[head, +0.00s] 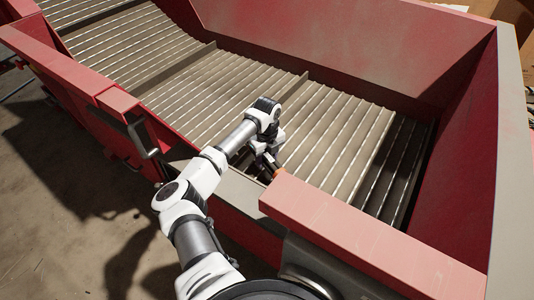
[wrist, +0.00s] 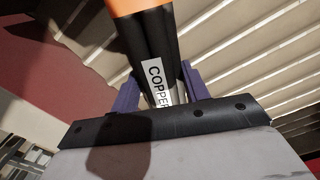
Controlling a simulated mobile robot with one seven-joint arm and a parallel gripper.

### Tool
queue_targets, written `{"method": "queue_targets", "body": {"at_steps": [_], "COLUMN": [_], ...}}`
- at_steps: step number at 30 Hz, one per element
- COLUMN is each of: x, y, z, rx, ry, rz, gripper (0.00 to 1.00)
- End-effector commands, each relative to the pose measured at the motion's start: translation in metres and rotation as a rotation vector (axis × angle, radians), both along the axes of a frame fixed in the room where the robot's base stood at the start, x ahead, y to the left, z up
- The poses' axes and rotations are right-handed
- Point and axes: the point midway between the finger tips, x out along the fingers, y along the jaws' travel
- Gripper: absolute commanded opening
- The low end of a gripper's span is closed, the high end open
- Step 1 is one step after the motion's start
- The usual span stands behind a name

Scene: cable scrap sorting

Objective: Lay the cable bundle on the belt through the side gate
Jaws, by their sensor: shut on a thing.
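My gripper (wrist: 158,92) has its two purple fingers on either side of the cable bundle (wrist: 146,42) and is shut on it. The bundle has black cables, an orange part at its far end and a white label reading COPPER. In the head view my gripper (head: 266,160) is over the near edge of the slatted belt (head: 335,125), just inside the side gate (head: 238,190), a gap in the near red wall. Only a small orange bit of the bundle (head: 270,163) shows there; the rest is hidden by my arm. I cannot tell whether the bundle touches the belt.
Red walls (head: 370,245) stand at both sides of the gate, close to my arm on the right. A metal handle (head: 142,142) is left of the gate. A tall red wall (head: 330,40) closes the far side. The belt slats around my gripper are clear.

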Motion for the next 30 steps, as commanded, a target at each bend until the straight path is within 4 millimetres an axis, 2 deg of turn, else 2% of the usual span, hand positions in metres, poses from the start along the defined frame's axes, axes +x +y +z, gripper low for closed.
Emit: {"method": "queue_targets", "body": {"at_steps": [7,18,19,24,30], "x": [0.0,0.001,0.0,0.0,0.0], "y": [0.0,0.0,0.0,0.0,0.0], "z": [-0.031,-0.034,-0.037,-0.036,-0.036], "rx": [0.0,0.0,0.0,0.0,0.0], "ry": [-0.001,-0.001,0.001,0.001,0.001], "rz": [0.0,0.0,0.0,-0.001,0.0], "gripper": [0.0,0.0,0.47,0.67,0.67]}}
